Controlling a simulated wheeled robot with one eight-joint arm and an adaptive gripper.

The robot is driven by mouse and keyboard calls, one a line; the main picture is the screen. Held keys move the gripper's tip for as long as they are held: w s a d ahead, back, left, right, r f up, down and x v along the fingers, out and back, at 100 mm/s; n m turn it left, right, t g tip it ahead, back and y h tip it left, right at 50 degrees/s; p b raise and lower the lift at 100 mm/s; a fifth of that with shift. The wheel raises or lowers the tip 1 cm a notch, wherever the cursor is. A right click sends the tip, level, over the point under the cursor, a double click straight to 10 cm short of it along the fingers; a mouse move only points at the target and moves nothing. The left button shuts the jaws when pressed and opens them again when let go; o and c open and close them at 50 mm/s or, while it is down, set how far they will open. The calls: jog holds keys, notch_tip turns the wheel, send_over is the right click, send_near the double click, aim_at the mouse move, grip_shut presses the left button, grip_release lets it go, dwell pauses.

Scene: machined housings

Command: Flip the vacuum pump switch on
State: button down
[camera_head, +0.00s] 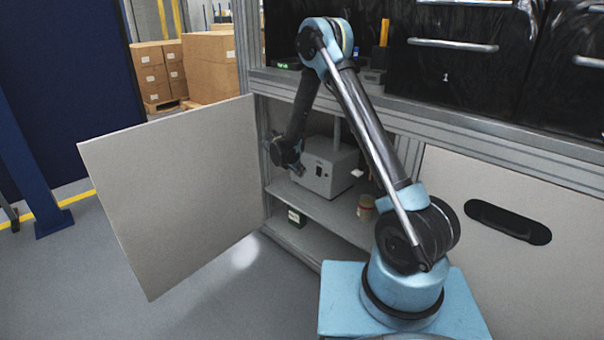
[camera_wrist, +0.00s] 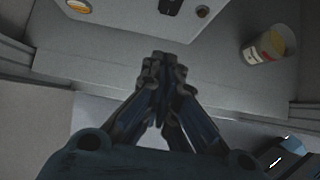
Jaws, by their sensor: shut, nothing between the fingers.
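The vacuum pump, a light grey box (camera_head: 326,172), stands on the upper shelf inside the open cabinet. Its front face (camera_wrist: 135,40) fills the top of the wrist view. A black switch (camera_wrist: 171,6) sits on that face at the top edge, partly cut off by the frame. Whether it is on or off cannot be told. A small dark mark shows on the pump front in the head view. My gripper (camera_wrist: 163,62) is shut and empty, its fingertips pointing towards the pump front below the switch. In the head view my gripper (camera_head: 295,160) is at the pump's left side.
The open cabinet door (camera_head: 175,195) stands left of my arm. A jar with a pale label (camera_head: 365,207) stands right of the pump and shows in the wrist view (camera_wrist: 266,47). The cabinet's frame surrounds the opening.

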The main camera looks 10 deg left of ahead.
aim_at(318, 172)
jog(key=w+d+f, duration=0.5)
jog(key=w+f, duration=0.1)
jog(key=shift+w+d, duration=0.15)
jog(key=shift+w, duration=0.15)
jog(key=shift+f, duration=0.1)
jog(key=shift+w+d+f, duration=0.15)
jog(key=shift+w+d, duration=0.1)
jog(key=shift+w, duration=0.05)
dwell(0.4)
